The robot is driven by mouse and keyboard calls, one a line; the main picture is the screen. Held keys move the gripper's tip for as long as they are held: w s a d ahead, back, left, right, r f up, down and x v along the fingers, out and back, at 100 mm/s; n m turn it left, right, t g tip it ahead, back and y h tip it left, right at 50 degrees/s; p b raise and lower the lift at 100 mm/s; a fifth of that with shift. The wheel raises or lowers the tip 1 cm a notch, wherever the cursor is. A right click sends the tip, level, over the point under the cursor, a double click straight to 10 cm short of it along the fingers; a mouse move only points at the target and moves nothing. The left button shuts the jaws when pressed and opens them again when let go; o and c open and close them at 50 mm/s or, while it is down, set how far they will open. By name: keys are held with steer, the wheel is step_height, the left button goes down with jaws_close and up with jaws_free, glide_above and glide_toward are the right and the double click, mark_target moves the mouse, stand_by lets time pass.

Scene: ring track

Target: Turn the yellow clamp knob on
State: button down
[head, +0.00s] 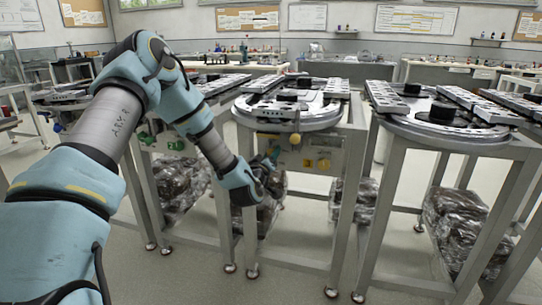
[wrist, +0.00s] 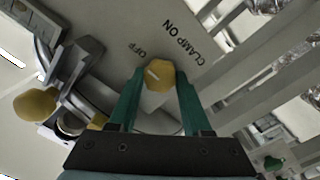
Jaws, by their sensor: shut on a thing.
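The yellow clamp knob (wrist: 159,74) shows in the wrist view between the two green fingers of my gripper (wrist: 160,82). The fingers are shut on it from both sides. A pale line on the knob's face points up and left, toward the printed word OFF. The words CLAMP ON are printed to the upper right of the knob. In the head view my gripper (head: 272,158) is at the front panel below the middle ring table, and I cannot make out the clamp knob there.
A second yellow knob (wrist: 35,104) sits left of my gripper on a metal fitting. The middle ring table (head: 290,112) stands above the panel, with another ring table (head: 455,135) to the right. Yellow labels (head: 316,164) are on the panel. Open floor lies in front.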

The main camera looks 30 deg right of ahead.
steer(key=shift+m+b, duration=0.3)
steer(key=shift+m, duration=0.1)
steer(key=m+b, duration=1.1)
steer(key=m, duration=0.6)
steer(key=shift+b, duration=0.3)
stand_by(0.4)
steer(key=shift+c, duration=1.7)
jaws_free()
steer(key=shift+d, duration=0.1)
steer(key=shift+s, duration=0.1)
steer(key=v, duration=1)
steer(key=shift+s+a, duration=0.3)
